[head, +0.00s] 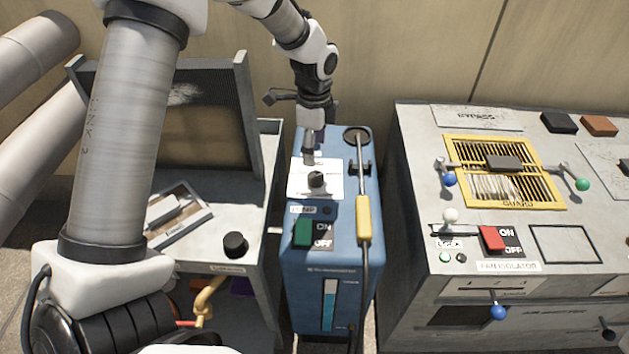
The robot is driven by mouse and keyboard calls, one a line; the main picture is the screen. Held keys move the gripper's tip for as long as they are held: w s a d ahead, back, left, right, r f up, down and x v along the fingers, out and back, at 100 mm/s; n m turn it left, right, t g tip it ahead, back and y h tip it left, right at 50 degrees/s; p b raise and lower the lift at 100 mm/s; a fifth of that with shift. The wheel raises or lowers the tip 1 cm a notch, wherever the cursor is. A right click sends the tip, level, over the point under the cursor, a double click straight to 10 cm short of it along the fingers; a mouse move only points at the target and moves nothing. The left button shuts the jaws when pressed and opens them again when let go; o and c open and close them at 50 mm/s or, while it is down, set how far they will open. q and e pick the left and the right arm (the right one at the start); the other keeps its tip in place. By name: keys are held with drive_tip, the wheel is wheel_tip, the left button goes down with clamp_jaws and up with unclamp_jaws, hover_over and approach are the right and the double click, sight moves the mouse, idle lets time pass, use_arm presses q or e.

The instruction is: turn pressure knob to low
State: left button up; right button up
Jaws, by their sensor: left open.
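A black knob (317,180) sits on a white dial plate (300,190) on top of the blue machine (330,262). I take it for the pressure knob; the plate's marks are too small to read, so its setting cannot be told. My left gripper (311,150) points down from above, just behind the knob in the picture. It is open and holds nothing. Its fingers look close to the knob, but whether they touch it cannot be told. My right gripper is not in view.
A wand with a yellow handle (363,218) stands on the blue machine, right of the knob. A green ON/OFF switch (302,232) is in front. Another black knob (235,244) is on the left bench. A grey console (410,150) with levers and a red switch (491,238) stands right.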

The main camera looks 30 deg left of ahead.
sight(314, 175)
use_arm(q)
drive_tip(key=shift+w+f, duration=0.1)
drive_tip(key=shift+f, duration=0.6)
wheel_tip(314, 175, down, 7)
drive_tip(key=shift+f+b, duration=0.2)
drive_tip(key=shift+b, duration=0.2)
drive_tip(key=c, duration=1.1)
